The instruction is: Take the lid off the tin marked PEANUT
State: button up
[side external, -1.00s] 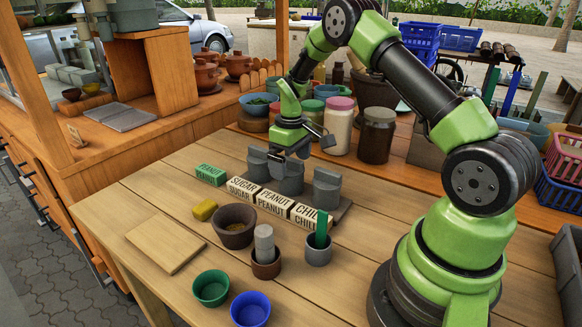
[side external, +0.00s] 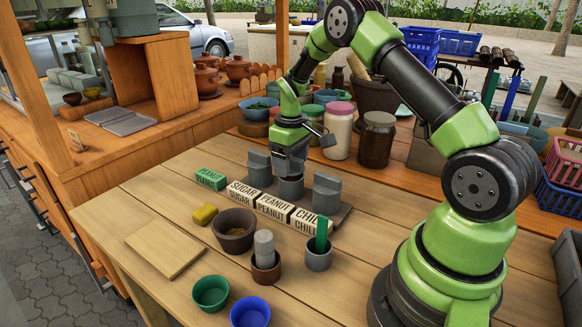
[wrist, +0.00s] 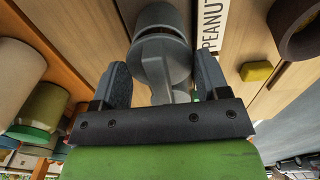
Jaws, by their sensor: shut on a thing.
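The three grey tins stand in a row behind the cream labels SUGAR, PEANUT and CHILI. The tin shows beyond the lid there. In the side view the fingers largely hide the lid. The SUGAR tin (side external: 259,170) and CHILI tin (side external: 326,190) have their lids on.
A green block (side external: 210,179) and yellow block (side external: 205,214) lie to the left. A brown bowl (side external: 234,231), a cup with a pestle (side external: 265,266) and a grey cup (side external: 319,254) stand in front. The wooden board (side external: 166,247) is bare.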

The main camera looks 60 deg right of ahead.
notch_tip(320, 180, up, 7)
jog(key=shift+w+a+r+n, duration=0.15)
jog(key=shift+w+a+r, duration=0.05)
jog(key=shift+w+a, duration=0.25)
jog(key=shift+w+a+r+n, duration=0.15)
jog(key=shift+w+a, duration=0.2)
jog(key=shift+a, duration=0.05)
jog(key=w+a+f+n, duration=0.2)
jog(key=w+a, duration=0.1)
jog(key=a, duration=0.4)
jog(key=w+a+f+n, duration=0.2)
jog(key=w+a, duration=0.2)
jog(key=a, duration=0.2)
jog(key=n, duration=0.3)
send_over(176, 252)
jog(key=f, duration=0.4)
jog(key=shift+d+f, duration=0.15)
jog(key=shift+d, duration=0.1)
jog(key=shift+a+f, duration=0.35)
jog(key=shift+f, duration=2.6)
jog(key=o, duration=1)
